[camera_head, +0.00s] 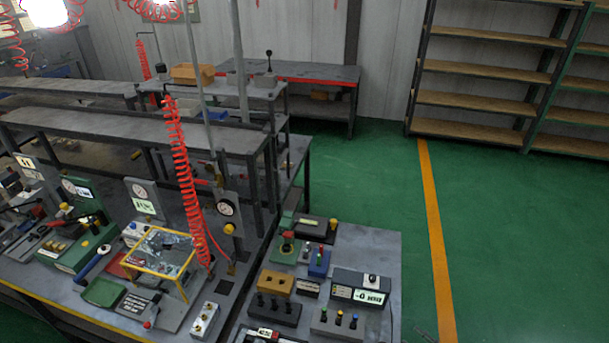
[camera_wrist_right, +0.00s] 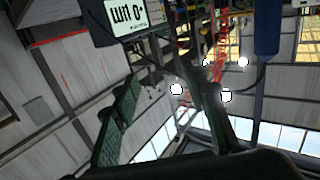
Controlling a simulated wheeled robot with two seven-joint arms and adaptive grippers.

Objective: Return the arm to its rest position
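My right gripper (camera_wrist_right: 169,90) shows in the right wrist view with its two dark fingers apart and an empty gap between them. The wrist view is tilted, with ceiling lights and windows behind the fingers. A dark device with a lit display (camera_wrist_right: 136,18) is at the top of that view, beyond the fingers and apart from them. My left gripper is not in view. Neither gripper can be made out clearly in the head view.
A grey bench (camera_head: 377,240) holds valve blocks, knobs and a display box (camera_head: 361,289). To its left, a longer workbench carries gauges, a yellow-framed clear box (camera_head: 160,257) and a red coiled hose (camera_head: 181,170). Green floor (camera_head: 520,220) is clear at right, before the shelves (camera_head: 490,69).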

